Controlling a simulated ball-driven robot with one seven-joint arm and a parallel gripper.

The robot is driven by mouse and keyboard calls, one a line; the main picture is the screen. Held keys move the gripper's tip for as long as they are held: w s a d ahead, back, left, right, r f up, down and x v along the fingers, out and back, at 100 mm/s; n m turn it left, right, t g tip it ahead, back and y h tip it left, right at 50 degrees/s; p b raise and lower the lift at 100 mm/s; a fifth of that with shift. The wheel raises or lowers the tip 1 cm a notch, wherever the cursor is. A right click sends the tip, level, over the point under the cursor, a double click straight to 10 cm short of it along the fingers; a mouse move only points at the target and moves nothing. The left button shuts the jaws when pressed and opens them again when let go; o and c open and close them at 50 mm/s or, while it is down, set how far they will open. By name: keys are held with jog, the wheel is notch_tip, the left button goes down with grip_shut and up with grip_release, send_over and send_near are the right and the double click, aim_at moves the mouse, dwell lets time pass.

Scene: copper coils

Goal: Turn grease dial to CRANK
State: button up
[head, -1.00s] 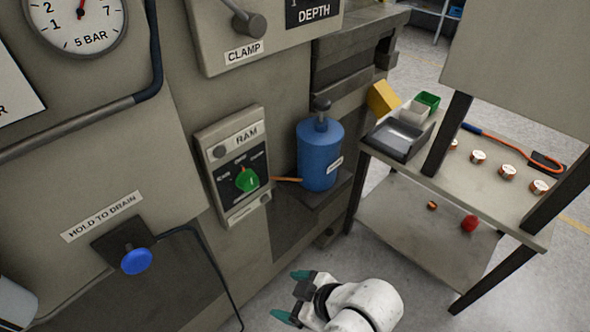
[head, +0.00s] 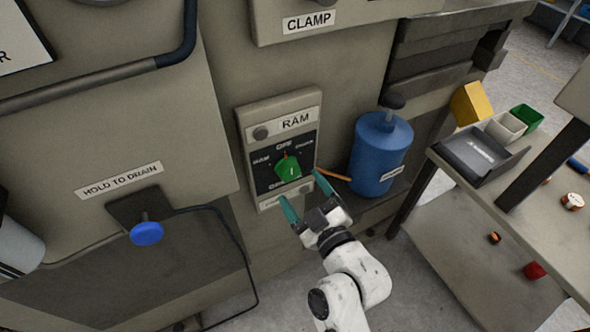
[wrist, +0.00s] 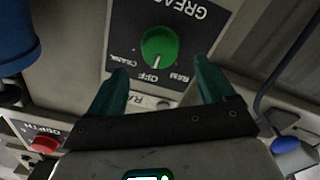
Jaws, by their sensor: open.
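The green grease dial (head: 288,167) sits on a dark face on the grey panel under the RAM label. In the wrist view the dial (wrist: 160,46) appears upside down, with GREASE lettering beyond it and CRANK, OFF and RAM marks around its near side. Its pale mark appears to point toward OFF. In the head view CRANK is at the dial's upper right. My gripper (head: 303,190) is open and empty, just below and in front of the dial. In the wrist view its two teal fingers stand apart on either side of the dial, not visibly touching it.
A blue pump bottle (head: 380,155) stands close right of the panel, with an orange stick-like piece between them. A blue drain knob (head: 147,232) juts out at lower left. A bench with a dark tray (head: 480,155) stands at right.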

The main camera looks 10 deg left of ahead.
aim_at(292, 173)
jog(key=shift+p+x, duration=0.95)
jog(key=shift+x, duration=1.75)
jog(key=shift+c, duration=0.2)
jog(key=shift+s, duration=0.1)
jog(key=c, duration=1)
jog(key=m, duration=0.6)
jog(key=shift+d, duration=0.1)
jog(key=m+p, duration=0.1)
jog(key=m, duration=0.4)
jog(key=shift+d+m, duration=0.1)
jog(key=shift+m, duration=0.3)
